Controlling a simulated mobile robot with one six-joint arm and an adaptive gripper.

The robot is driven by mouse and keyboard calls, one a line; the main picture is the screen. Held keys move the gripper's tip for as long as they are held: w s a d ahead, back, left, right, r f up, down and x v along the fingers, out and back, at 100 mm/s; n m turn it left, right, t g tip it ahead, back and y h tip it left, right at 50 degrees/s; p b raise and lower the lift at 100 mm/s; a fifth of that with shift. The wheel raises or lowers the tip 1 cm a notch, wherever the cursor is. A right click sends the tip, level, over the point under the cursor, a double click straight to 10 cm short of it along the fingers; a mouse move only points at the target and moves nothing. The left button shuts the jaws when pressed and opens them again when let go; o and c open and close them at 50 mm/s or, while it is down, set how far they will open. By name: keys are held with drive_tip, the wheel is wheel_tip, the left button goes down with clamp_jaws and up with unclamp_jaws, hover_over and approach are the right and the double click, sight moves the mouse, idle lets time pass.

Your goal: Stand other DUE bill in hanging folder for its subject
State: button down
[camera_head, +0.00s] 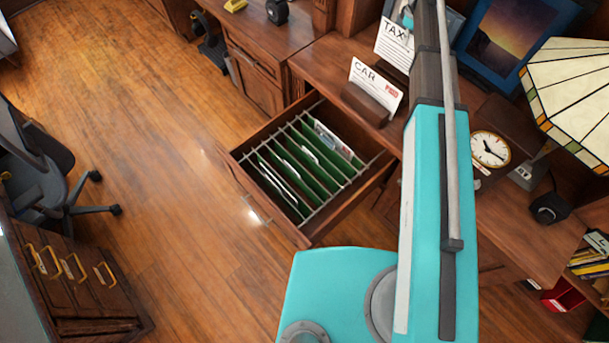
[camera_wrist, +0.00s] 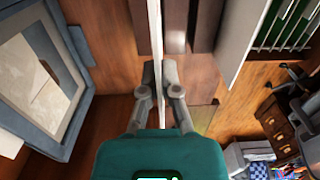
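A white bill headed TAX (camera_head: 393,46) stands upright at the back of the desk, partly hidden by my arm. In the wrist view a thin white sheet, seen edge-on and apparently the TAX bill (camera_wrist: 157,28), runs between the fingers of my gripper (camera_wrist: 157,72), which look closed on it. A white bill headed CAR (camera_head: 375,86) with a red stamp stands in a brown wooden holder (camera_head: 366,105); the stamp is too small to read surely. The open drawer (camera_head: 314,236) holds several green hanging folders (camera_head: 311,166) with white papers in some; their labels cannot be read.
A blue-framed picture (camera_head: 512,42), a clock (camera_head: 490,149) and a stained-glass lamp (camera_head: 575,95) stand on the desk to the right. An office chair (camera_head: 45,165) is at the left. The wood floor left of the drawer is clear.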

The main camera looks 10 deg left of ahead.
wheel_tip(320, 180, up, 9)
drive_tip(key=p, duration=0.8)
drive_tip(key=shift+f+p, duration=0.15)
drive_tip(key=shift+p, duration=0.2)
drive_tip(key=shift+f, duration=0.1)
